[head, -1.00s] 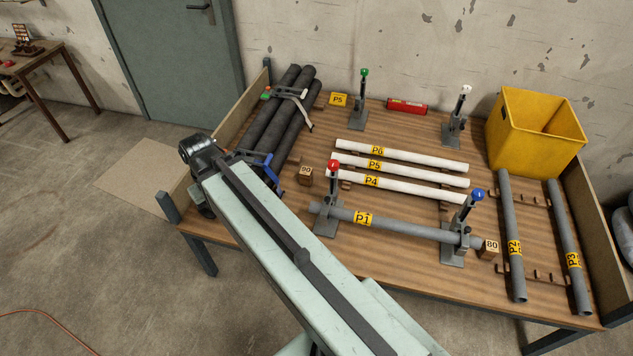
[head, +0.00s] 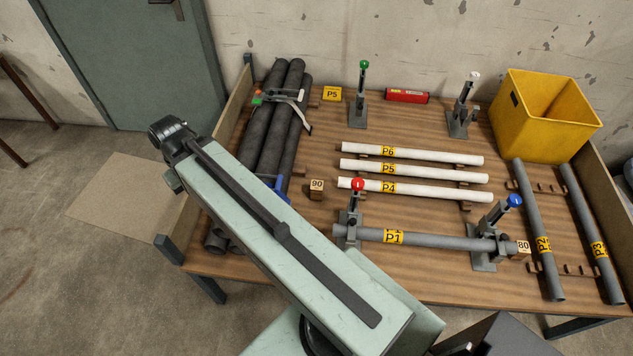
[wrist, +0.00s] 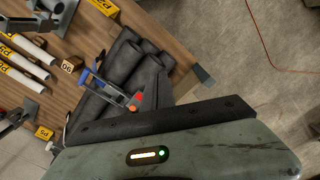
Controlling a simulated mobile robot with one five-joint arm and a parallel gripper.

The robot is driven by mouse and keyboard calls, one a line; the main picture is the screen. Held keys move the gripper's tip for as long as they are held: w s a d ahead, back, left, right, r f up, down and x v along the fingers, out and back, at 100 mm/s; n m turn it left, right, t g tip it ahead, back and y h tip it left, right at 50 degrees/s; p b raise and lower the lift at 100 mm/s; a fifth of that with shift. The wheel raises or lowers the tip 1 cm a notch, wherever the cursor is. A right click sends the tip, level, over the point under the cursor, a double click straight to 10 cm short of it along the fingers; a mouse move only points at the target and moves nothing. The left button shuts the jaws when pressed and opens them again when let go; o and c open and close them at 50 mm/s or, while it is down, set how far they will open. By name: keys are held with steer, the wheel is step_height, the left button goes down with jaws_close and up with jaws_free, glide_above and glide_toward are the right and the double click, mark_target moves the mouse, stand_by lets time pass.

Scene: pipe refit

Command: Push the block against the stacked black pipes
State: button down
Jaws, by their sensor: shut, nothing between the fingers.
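A small wooden block marked 90 (head: 316,190) rests on the table, right of the stacked black pipes (head: 268,130), with a gap between them. In the wrist view the block (wrist: 70,65) is at the left and the pipes (wrist: 125,62) are near the middle. A blue clamp (head: 277,188) grips the near part of the stack and partly hides it. My gripper (wrist: 156,85) is shut, its dark tip close to the pipe ends in the wrist view; I cannot tell if it touches. In the head view my arm hides it.
Another wooden block marked 80 (head: 523,250) is at the right end of grey pipe P1 (head: 430,240). Red and blue-knobbed stands hold P1. White pipes (head: 415,168) lie behind it. A yellow bin (head: 545,115) stands at the back right. Bare tabletop surrounds the 90 block.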

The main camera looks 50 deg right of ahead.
steer(key=shift+w+a+r, duration=0.15)
steer(key=shift+w+a, duration=0.2)
steer(key=shift+a, duration=0.1)
